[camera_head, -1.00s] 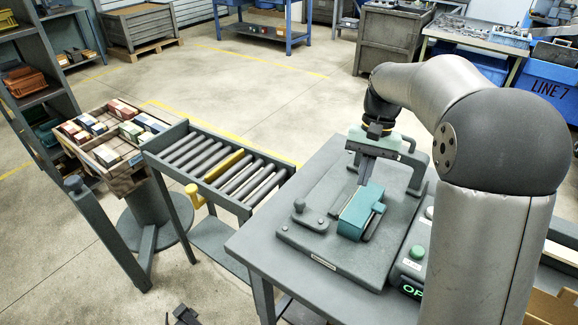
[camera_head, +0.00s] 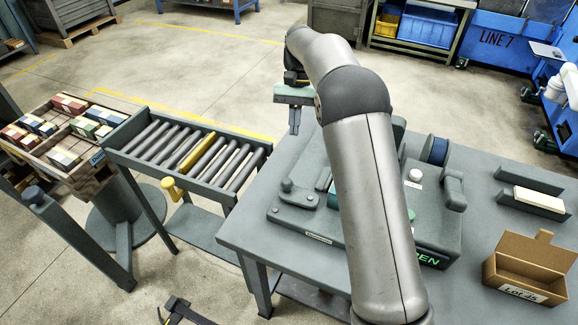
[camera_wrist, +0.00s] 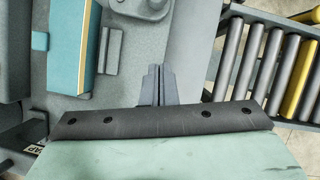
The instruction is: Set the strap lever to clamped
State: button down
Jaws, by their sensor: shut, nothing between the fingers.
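My gripper (camera_head: 295,128) is shut and empty, pointing down over the back left edge of the bench. In the wrist view its fingers (camera_wrist: 158,85) are close together, beside the grey fixture plate. A low grey piece with a round knob (camera_head: 287,185) sits at the plate's left end. I cannot tell which part is the strap lever or its setting; my arm hides much of the fixture.
A roller conveyor (camera_head: 222,166) with a yellow handle (camera_head: 172,187) stands left of the bench. A box with a green lit word ending in "EN" (camera_head: 427,259) sits right of my arm. A cardboard box (camera_head: 530,268) is at the right. A blue spool (camera_head: 437,150) stands behind.

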jog(key=p+x, duration=0.1)
jog(key=x, duration=0.8)
jog(key=shift+s+f, duration=0.15)
jog(key=shift+s, duration=0.15)
jog(key=shift+s+a+r+p, duration=0.15)
jog(key=shift+s+p, duration=0.15)
jog(key=shift+s, duration=0.3)
jog(key=shift+s+a+r+p, duration=0.15)
jog(key=shift+s+p, duration=0.15)
jog(key=shift+s, duration=0.3)
jog(key=shift+s+f, duration=0.1)
jog(key=shift+s, duration=0.45)
